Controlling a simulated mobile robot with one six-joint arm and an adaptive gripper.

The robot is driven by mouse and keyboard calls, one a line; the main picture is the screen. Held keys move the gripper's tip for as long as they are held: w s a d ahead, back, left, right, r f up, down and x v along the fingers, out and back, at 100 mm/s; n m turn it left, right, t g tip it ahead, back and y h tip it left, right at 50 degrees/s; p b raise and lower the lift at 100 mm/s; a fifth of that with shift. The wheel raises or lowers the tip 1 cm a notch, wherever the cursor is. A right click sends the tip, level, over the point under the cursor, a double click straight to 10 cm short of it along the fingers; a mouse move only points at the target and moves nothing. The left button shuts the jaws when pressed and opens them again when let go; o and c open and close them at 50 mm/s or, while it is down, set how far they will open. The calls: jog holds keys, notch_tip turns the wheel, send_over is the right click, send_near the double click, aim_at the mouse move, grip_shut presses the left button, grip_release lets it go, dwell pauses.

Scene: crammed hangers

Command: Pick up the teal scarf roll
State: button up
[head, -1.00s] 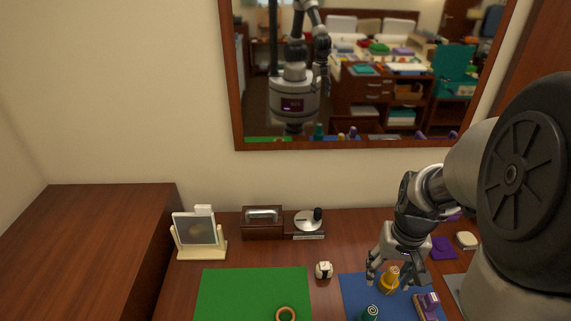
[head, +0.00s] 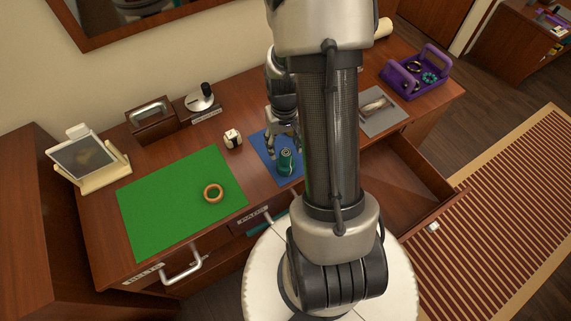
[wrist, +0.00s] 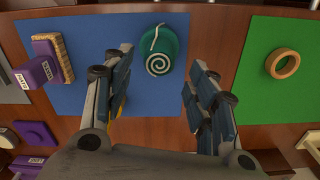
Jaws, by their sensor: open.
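The teal scarf roll (head: 286,162) stands on the blue mat (head: 262,146). In the wrist view the roll (wrist: 161,62) shows its white spiral end and a loose white strand. My gripper (head: 284,140) is low over the mat, just behind the roll in the head view. In the wrist view my gripper (wrist: 163,60) is open, with its two fingers apart and the roll showing between and beyond their tips. A sliver of yellow shows beside the left finger. My arm hides part of the mat in the head view.
A green mat (head: 150,215) with a wooden ring (head: 213,193) lies to the left. Purple items (wrist: 37,73) lie on the wrist view's left. An open drawer (head: 400,190) juts out at right.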

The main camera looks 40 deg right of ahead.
aim_at(286, 152)
jog(key=f+b, duration=0.1)
jog(key=f, duration=0.1)
jog(key=f+b, duration=0.1)
jog(key=f, duration=0.2)
jog(key=shift+s+f, duration=0.2)
jog(key=shift+f, duration=0.05)
jog(key=shift+r, duration=0.1)
jog(key=shift+c, duration=0.5)
jog(key=c, duration=1.1)
jog(key=shift+c, duration=0.2)
jog(key=shift+r, duration=0.15)
